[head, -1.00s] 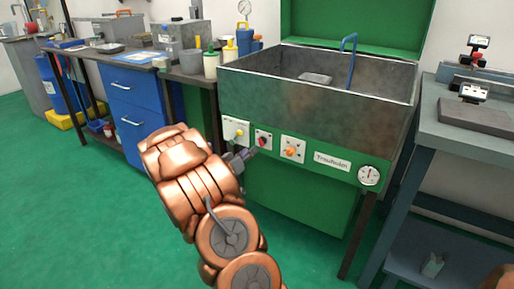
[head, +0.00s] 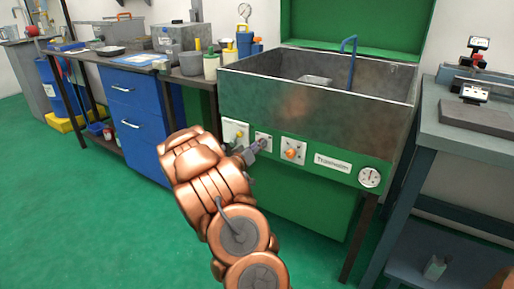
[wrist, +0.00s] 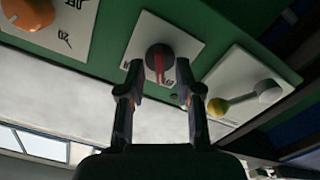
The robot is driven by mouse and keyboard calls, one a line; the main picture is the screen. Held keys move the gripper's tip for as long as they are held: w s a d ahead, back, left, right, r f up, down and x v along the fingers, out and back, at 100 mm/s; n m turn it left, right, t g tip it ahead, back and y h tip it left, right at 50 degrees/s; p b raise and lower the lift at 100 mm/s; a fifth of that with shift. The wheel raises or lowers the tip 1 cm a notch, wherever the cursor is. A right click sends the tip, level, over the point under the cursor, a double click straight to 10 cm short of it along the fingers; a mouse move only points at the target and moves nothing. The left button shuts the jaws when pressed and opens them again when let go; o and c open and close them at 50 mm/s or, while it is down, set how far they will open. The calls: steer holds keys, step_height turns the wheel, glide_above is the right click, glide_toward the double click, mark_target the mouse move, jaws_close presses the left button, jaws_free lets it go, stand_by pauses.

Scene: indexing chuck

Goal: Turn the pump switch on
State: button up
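The green front panel of the wash basin carries three white plates with controls. The middle plate (head: 268,135) has a round dark knob with a red stripe (wrist: 160,62); in the head view my gripper hides this knob. To its right in the head view is an orange knob (head: 291,154), to its left a lever with a yellow ball (head: 238,134). I cannot read which one is the pump switch. My gripper (wrist: 158,68) is open, its fingertips on either side of the dark knob in the wrist view; I cannot tell whether they touch it.
The metal basin (head: 310,105) stands above the panel, with a blue spout (head: 348,60). A name label (head: 332,163) and a round gauge (head: 369,178) are on the panel's right. A grey workbench (head: 450,135) stands right, blue drawers (head: 135,115) left. Green floor is open at the front left.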

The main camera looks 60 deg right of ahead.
jaws_close()
steer(key=shift+a, duration=0.1)
stand_by(0.4)
steer(key=m+b, duration=0.1)
steer(key=m, duration=0.3)
steer(key=m+b, duration=0.1)
steer(key=m, duration=0.2)
steer(key=m+b, duration=0.1)
steer(key=m, duration=0.3)
steer(key=shift+s+m, duration=0.25)
steer(key=shift+m, duration=0.05)
steer(key=shift+r+m+b, duration=0.1)
steer(key=shift+m+b, duration=0.2)
jaws_free()
